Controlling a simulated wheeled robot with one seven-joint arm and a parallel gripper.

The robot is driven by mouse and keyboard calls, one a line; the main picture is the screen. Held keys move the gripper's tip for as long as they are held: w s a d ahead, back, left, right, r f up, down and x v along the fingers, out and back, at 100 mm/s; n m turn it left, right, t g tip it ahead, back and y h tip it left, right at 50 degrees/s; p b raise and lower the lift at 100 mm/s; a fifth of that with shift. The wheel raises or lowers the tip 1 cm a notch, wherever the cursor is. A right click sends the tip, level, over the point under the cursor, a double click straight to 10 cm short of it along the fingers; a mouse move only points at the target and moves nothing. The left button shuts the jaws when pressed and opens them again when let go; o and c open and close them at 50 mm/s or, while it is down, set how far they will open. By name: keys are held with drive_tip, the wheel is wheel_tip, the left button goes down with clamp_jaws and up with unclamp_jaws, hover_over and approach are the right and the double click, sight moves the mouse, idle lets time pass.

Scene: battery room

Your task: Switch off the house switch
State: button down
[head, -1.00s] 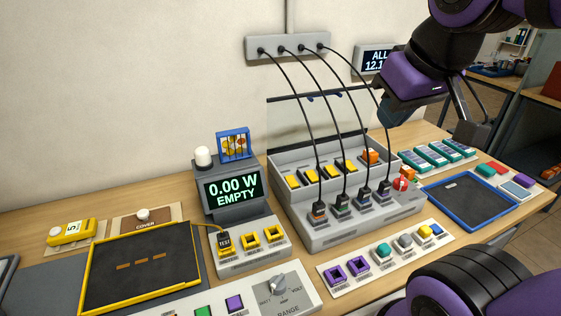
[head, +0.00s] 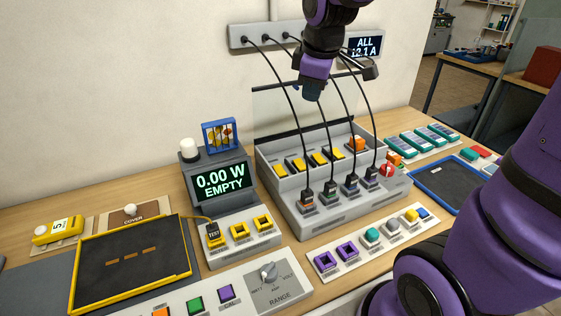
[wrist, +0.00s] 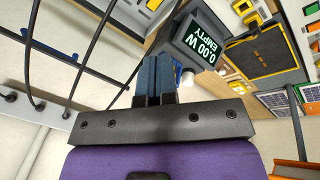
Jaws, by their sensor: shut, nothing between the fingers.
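The grey power strip unit (head: 300,222) stands mid-bench with a row of yellow rocker switches (head: 299,165) and one larger orange switch (head: 355,144) at the row's right end. A red knob (head: 387,170) sits at the unit's right end. I cannot read which one is labelled house. My gripper (head: 313,92) is in the air above and behind the unit, near the cables, touching no switch that I can see. In the wrist view its blue fingers (wrist: 153,78) are together and empty.
Black cables (head: 290,90) run from the wall socket bar (head: 262,37) down to plugs on the unit. A meter (head: 221,182) reads 0.00 W EMPTY. A wall display (head: 365,46) reads ALL 12.1 A. A yellow-rimmed tray (head: 187,247) lies left, a blue-rimmed tray (head: 459,208) right.

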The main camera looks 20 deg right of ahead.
drive_tip(key=w+f+n, duration=0.4)
drive_tip(key=w+f, duration=0.3)
drive_tip(key=n+g, duration=0.2)
drive_tip(key=n, duration=0.2)
hover_over(280, 166)
drive_tip(key=s, duration=0.2)
wheel_tip(280, 166, down, 8)
drive_tip(key=shift+f, duration=0.25)
drive_tip(key=shift+s+f, duration=0.1)
drive_tip(key=f, duration=0.4)
drive_tip(key=w+f, duration=0.1)
drive_tip(key=f, duration=0.4)
drive_tip(key=w+f, duration=0.1)
drive_tip(key=f, duration=0.3)
drive_tip(key=shift+f, duration=0.3)
